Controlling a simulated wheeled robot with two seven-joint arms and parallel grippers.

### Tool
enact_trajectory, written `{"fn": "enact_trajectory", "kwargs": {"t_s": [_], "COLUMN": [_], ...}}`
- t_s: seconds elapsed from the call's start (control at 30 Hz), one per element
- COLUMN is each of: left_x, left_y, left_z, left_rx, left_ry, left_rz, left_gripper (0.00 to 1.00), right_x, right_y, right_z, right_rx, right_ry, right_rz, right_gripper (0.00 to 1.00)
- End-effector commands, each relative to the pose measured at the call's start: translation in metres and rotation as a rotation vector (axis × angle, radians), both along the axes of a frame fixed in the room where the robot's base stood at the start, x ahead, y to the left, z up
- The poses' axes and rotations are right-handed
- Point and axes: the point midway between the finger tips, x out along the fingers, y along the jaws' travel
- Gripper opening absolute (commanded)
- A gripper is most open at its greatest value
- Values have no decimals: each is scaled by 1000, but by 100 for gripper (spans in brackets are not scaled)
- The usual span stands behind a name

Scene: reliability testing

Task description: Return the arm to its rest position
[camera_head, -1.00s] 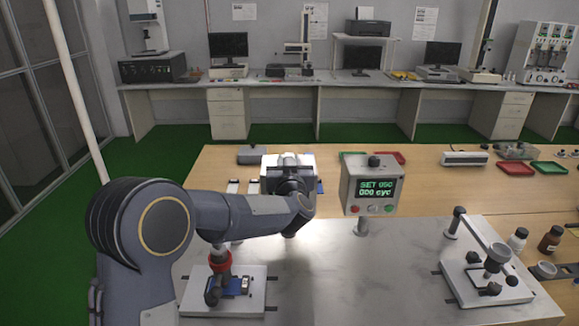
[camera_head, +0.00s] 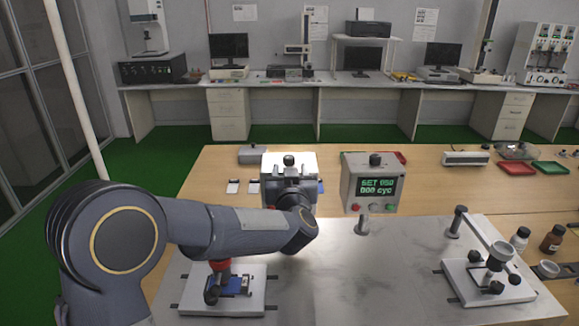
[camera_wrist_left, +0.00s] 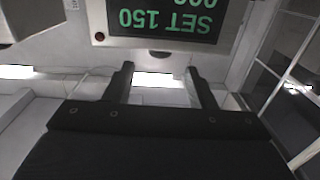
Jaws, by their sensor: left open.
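My left arm comes in from the left in the head view, with its forearm stretched right across the steel plate (camera_head: 340,265). Its wrist stands in front of a white box on the bench, and my left gripper (camera_head: 289,170) is there, its fingers hard to make out. In the left wrist view my left gripper (camera_wrist_left: 163,82) shows two dark fingers spread apart with nothing between them. The display box (camera_head: 372,185) stands to the right of the wrist; its screen shows upside down in the left wrist view (camera_wrist_left: 170,20). My right gripper is out of view.
A white-based fixture (camera_head: 172,297) with a blue part and red collar lies under my forearm, partly hidden. Another fixture (camera_head: 478,290) stands at the right, with bottles (camera_head: 551,239) beside it. Red (camera_head: 516,168) and green (camera_head: 551,168) trays lie farther back. The plate's middle is clear.

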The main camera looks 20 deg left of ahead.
Motion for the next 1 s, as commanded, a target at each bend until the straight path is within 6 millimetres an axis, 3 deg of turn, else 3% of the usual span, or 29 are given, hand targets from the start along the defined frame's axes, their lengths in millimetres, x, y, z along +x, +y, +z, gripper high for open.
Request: {"fn": "enact_trajectory", "kwargs": {"t_s": [0.2, 0.67, 0.77, 0.87, 1.0], "left_x": [-19, -28, -49, -90, -171], "left_y": [-6, 1, 8, 12, 13], "left_z": [0, 6, 12, 10, -15], "left_rx": [-1, -59, -155, -260, -375], "left_ry": [0, 16, 61, 155, 362], "left_rz": [-1, -71, -198, -352, -512], "left_gripper": [50, 50, 50, 50, 50], "right_x": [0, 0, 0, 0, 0], "right_y": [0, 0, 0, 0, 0], "right_z": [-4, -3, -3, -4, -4], "right_rx": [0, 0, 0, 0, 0], "right_ry": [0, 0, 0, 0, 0], "right_rz": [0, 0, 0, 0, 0], "right_gripper": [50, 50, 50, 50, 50]}}
